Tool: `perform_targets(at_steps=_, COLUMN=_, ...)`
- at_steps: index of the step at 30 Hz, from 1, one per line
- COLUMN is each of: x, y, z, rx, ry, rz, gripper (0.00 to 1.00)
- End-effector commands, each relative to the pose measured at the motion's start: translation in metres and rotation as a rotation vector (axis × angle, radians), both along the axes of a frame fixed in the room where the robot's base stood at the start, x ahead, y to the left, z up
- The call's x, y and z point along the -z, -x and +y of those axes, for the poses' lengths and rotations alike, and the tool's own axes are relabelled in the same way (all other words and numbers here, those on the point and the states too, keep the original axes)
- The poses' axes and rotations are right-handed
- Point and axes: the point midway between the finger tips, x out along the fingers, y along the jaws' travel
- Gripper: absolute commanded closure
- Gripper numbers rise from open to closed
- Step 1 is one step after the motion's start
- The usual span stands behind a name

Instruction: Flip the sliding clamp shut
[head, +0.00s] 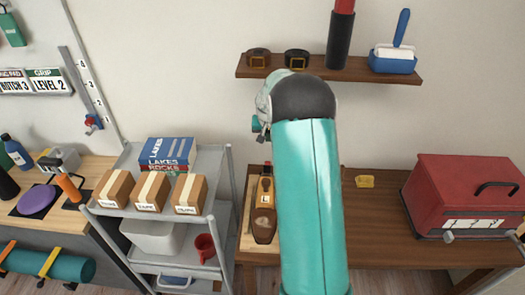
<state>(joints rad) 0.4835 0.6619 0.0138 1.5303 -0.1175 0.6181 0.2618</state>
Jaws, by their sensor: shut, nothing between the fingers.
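A small blue clamp with a red part (92,122) sits at the lower end of a slanted grey rail (85,88) on the wall at the left. The rail has number marks beside it. The clamp is too small to tell whether its lever is open or shut. My gripper (259,127) shows only in part, beyond the dark joint of my teal arm, in front of the wall near the middle. It is shut and empty, far to the right of the clamp and apart from it. Most of it is hidden by my arm.
A grey cart (130,212) with several boxes stands below and right of the rail. A wooden bench (98,168) with bottles and tools is at the left. A red toolbox (465,195) sits on the right desk. A wall shelf (330,72) is above my arm.

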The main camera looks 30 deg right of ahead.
Motion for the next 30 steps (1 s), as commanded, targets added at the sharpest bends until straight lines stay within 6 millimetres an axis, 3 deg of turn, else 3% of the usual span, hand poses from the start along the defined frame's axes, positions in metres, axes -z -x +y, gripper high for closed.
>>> perform_targets(at_steps=19, x=0.095, y=-0.023, z=-0.017, rx=-0.004, ry=-0.004, rz=0.003, gripper=1.0)
perform_targets(at_steps=30, x=0.093, y=0.002, z=0.006, rx=-0.006, ry=-0.002, rz=0.002, gripper=1.0)
